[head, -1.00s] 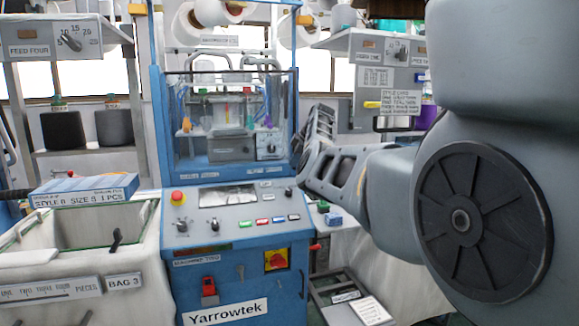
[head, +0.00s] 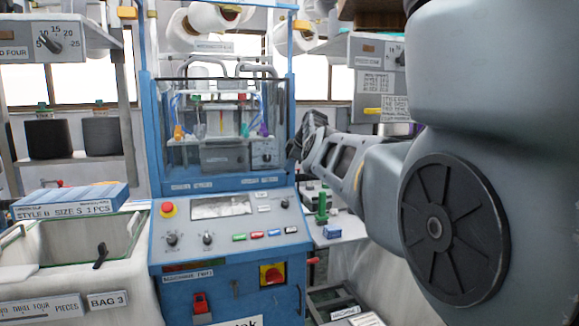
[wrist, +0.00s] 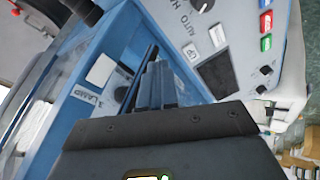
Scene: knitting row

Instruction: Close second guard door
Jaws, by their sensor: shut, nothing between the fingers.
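The second machine, labelled MACHINE TWO, is a blue cabinet (head: 225,260) with a sloped grey control panel. Its guard door (head: 222,88) is a clear panel in the blue upper frame, with coloured yarn feeders visible behind it. I cannot tell how far the door is from its shut position. My gripper (head: 296,148) is at the right edge of the frame, partly hidden by its own wrist. In the wrist view my gripper (wrist: 157,80) is shut and empty, close over the blue surface beside the control panel. A thin dark bar lies beside the fingers; contact is unclear.
A bin labelled BAG 3 (head: 75,240) stands left of the machine, with a blue box (head: 70,200) on it. A white-covered table (head: 345,238) with small green and blue items is at the right, below my arm. Shelves stand on both sides.

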